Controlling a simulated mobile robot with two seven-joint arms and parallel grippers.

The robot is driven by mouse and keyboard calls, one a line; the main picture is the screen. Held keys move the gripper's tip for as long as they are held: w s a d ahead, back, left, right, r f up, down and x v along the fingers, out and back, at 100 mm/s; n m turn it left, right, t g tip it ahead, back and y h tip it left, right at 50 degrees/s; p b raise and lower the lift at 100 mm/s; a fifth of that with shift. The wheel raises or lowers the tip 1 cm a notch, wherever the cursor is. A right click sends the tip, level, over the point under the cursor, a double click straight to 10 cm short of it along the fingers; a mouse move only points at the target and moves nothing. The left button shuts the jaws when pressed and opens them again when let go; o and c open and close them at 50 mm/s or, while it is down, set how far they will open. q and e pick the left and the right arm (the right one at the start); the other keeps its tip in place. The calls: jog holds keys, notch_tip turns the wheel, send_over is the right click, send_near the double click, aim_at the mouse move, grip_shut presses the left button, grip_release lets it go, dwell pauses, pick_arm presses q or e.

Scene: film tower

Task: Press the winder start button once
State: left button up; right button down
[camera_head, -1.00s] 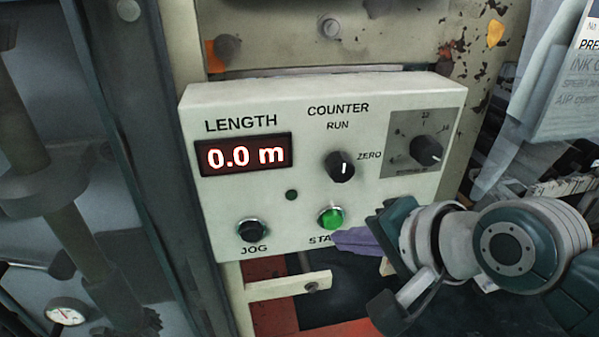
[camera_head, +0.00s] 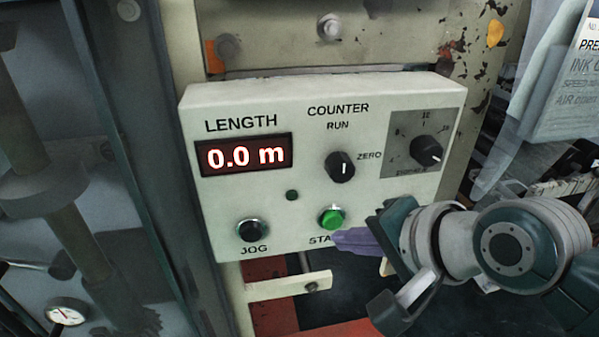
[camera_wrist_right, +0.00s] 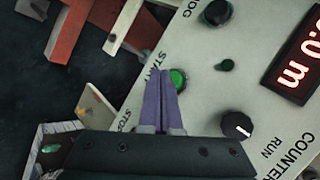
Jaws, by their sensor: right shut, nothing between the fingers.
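The green winder start button (camera_head: 331,218) sits at the lower middle of a pale control box (camera_head: 225,230), above a partly covered label reading "STA". My right gripper (camera_head: 338,238) is shut and empty, its purple fingertips just below and to the right of the button in the head view. In the right wrist view, the shut purple fingers (camera_wrist_right: 165,82) reach toward the green button (camera_wrist_right: 178,78) and partly overlap it. I cannot tell whether the tips touch it. The STOP label shows in the wrist view, but the head view hides that part of the box behind my gripper.
The box also carries a dark JOG button (camera_head: 251,230), a red display (camera_head: 243,155) reading 0.0 m, a black counter knob (camera_head: 340,167) and another knob (camera_head: 426,150) at upper right. A pale bracket (camera_head: 290,284) sticks out below. A gauge (camera_head: 66,312) is at lower left.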

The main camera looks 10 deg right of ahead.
jog(key=shift+w, duration=0.15)
jog(key=shift+w, duration=0.3)
dwell(0.3)
